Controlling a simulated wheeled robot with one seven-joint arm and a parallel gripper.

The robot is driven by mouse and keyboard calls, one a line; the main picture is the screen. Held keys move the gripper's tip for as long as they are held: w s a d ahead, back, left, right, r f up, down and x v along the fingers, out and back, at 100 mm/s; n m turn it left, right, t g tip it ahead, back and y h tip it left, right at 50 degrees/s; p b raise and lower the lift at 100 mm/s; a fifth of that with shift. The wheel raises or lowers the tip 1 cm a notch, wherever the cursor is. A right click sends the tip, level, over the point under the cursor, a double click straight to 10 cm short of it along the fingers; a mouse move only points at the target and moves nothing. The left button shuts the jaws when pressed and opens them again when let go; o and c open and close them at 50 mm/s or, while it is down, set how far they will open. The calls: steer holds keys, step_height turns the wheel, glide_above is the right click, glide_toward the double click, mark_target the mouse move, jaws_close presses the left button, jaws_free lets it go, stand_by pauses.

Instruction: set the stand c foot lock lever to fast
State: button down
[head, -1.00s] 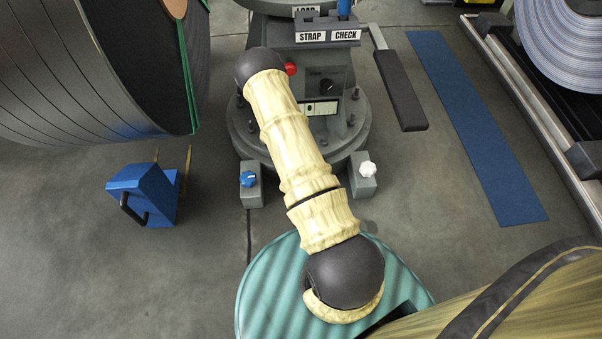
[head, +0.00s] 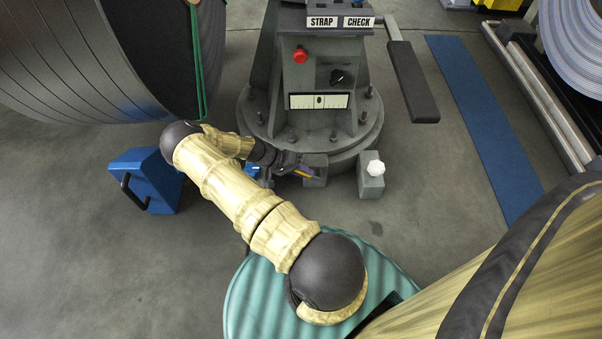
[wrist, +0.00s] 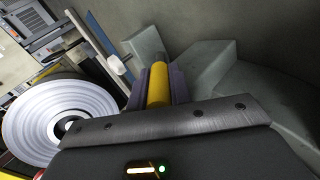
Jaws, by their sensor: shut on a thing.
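My gripper (head: 304,170) is low at the foot of the grey stand (head: 318,62), in front of its round base. In the wrist view its two dark fingers (wrist: 158,86) are shut on a yellow cylindrical lever grip (wrist: 158,82), one finger on each side. In the head view the grip is mostly hidden by the gripper, with only a small yellow-orange patch showing. The lever's pivot and any position markings are hidden. I cannot read which setting it is at.
A grey block with a white knob (head: 375,167) stands right of my gripper; another grey block (head: 315,165) is partly behind it. A blue box with a black handle (head: 147,180) is at left, near a large coil (head: 90,60).

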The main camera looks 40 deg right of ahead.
steer(key=f+g+h+b, duration=0.1)
steer(key=b, duration=0.1)
steer(key=a+f+g+h+b, duration=0.1)
steer(key=shift+w+a+f+h+b, duration=0.1)
steer(key=shift+w+f+h+b, duration=0.1)
steer(key=shift+w+h+b, duration=0.15)
steer(key=c, duration=1.3)
jaws_free()
steer(key=shift+r, duration=0.15)
step_height(320, 180, up, 10)
steer(key=p, duration=0.6)
